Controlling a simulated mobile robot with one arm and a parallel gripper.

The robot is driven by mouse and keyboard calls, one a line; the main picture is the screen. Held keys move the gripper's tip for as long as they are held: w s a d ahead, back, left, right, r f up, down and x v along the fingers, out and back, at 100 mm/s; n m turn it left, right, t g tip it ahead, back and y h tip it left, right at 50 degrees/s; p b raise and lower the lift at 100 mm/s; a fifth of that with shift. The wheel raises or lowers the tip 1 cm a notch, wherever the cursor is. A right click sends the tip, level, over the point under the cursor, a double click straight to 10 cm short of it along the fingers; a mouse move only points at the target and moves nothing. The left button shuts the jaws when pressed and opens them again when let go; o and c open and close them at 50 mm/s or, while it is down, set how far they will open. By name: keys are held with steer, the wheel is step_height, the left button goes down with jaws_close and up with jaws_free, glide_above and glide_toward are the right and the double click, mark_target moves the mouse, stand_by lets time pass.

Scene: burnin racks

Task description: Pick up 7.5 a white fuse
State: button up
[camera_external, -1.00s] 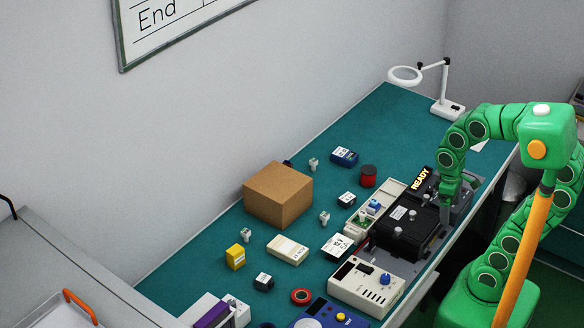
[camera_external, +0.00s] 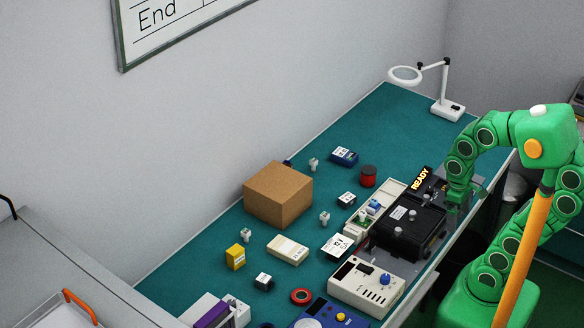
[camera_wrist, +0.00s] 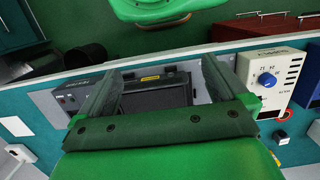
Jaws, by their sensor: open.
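Small white fuse-like pieces stand on the green bench: one (camera_external: 314,164) behind the cardboard box, one (camera_external: 325,218) to its right, and one (camera_external: 246,234) in front of it. Their ratings are too small to read, so I cannot tell which is the 7.5 A fuse. My gripper (camera_external: 458,198) is at the bench's right edge beside the black unit, far from these pieces. In the wrist view my gripper (camera_wrist: 162,72) is open, with nothing held; the black unit (camera_wrist: 155,98) shows between and beyond the fingers.
A cardboard box (camera_external: 278,195), a yellow box (camera_external: 235,257), a red spool (camera_external: 368,176) and a white instrument with a blue knob (camera_external: 366,287) crowd the bench. A READY sign (camera_external: 421,179) stands behind the black unit. The bench's far end, before the magnifier lamp (camera_external: 447,107), is mostly clear.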

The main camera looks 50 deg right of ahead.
steer(key=shift+c, duration=0.3)
steer(key=c, duration=0.7)
steer(key=shift+c, duration=0.2)
